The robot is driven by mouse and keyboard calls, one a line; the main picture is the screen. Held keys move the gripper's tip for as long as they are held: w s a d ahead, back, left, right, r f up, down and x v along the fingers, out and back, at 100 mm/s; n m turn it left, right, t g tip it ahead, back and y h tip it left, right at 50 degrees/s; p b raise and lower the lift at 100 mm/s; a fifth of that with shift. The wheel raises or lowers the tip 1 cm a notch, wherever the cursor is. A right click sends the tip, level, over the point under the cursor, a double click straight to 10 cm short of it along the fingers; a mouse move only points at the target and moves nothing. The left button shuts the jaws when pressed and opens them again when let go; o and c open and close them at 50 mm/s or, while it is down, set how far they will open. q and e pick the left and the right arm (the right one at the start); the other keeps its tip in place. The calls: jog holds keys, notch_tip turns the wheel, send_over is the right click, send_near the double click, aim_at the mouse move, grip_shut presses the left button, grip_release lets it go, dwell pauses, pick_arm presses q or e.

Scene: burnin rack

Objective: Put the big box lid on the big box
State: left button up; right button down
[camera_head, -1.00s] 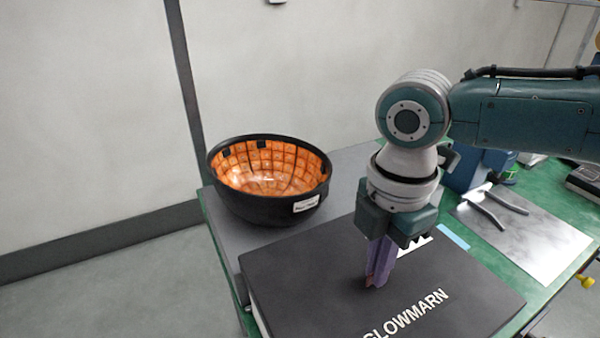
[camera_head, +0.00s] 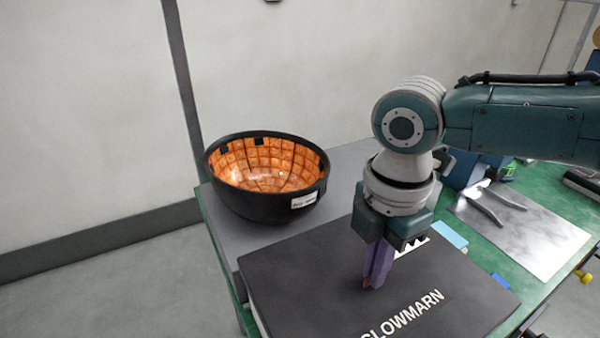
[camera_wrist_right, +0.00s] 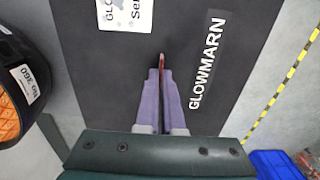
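The big box lid (camera_head: 300,275) is a wide dark panel with white GLOWMARN lettering, at the bottom middle of the head view. It also fills much of the right wrist view (camera_wrist_right: 120,80). My right gripper (camera_head: 370,284) points down at its middle. Its purple fingers are nearly together, with a thin reddish piece between the tips (camera_wrist_right: 161,66), seemingly a grip on the lid. The big box is mostly hidden beneath the lid; a pale side strip (camera_head: 257,316) shows at the left edge. I cannot tell whether the lid touches the box. My left gripper is not in view.
A black bowl (camera_head: 250,207) with an orange tiled inside stands on a grey surface (camera_head: 225,222) close behind the lid. A blue bin (camera_wrist_right: 273,163) shows in the wrist view.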

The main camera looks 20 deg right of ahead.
jog(key=c, duration=1)
grip_release()
notch_tip(320, 180, up, 10)
jog(key=shift+p, duration=0.35)
